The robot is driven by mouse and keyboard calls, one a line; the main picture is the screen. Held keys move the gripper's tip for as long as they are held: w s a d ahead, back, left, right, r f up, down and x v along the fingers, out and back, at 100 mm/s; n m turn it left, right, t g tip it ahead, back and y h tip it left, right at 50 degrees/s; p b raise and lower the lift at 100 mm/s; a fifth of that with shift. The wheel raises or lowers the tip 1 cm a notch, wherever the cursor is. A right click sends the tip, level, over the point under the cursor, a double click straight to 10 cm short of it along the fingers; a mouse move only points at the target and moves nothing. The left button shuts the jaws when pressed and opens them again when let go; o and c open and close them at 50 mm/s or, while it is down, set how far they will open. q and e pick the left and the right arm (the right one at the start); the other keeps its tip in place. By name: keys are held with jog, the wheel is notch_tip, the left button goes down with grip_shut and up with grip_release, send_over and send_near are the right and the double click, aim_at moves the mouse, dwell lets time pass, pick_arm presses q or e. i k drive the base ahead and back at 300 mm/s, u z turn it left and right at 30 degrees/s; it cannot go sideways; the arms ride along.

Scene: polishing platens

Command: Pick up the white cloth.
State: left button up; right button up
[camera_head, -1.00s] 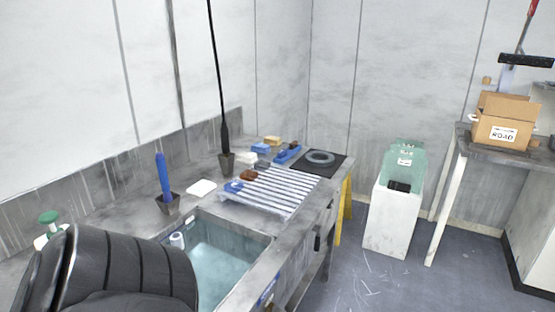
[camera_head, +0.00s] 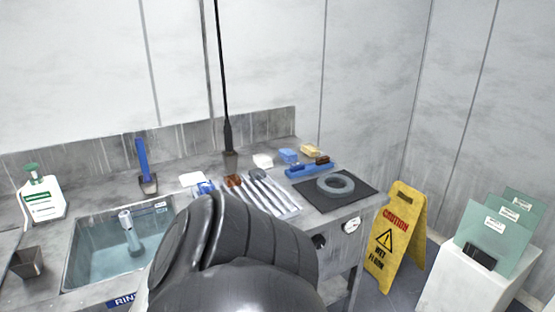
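Two white items lie on the grey counter, and I cannot tell for sure which is the cloth. One is a flat white piece (camera_head: 192,179) behind the sink's right back corner. The other is a small white lump (camera_head: 263,160) further right, beside a blue block. Neither is touched by anything of mine. A dark ribbed part of my own arm fills the lower middle of the view and hides the front of the counter. Neither gripper shows.
Blue-handled and black-handled tools stand in holders. A drainer (camera_head: 284,206), blue block (camera_head: 288,156), yellow sponge (camera_head: 310,151) and dark mat (camera_head: 364,187) with a grey ring follow. A yellow caution sign (camera_head: 396,240) stands at right.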

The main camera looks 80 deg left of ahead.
aim_at(261, 161)
jog(key=u, duration=1.1)
jog(key=i, duration=1.05)
jog(key=u, duration=1.1)
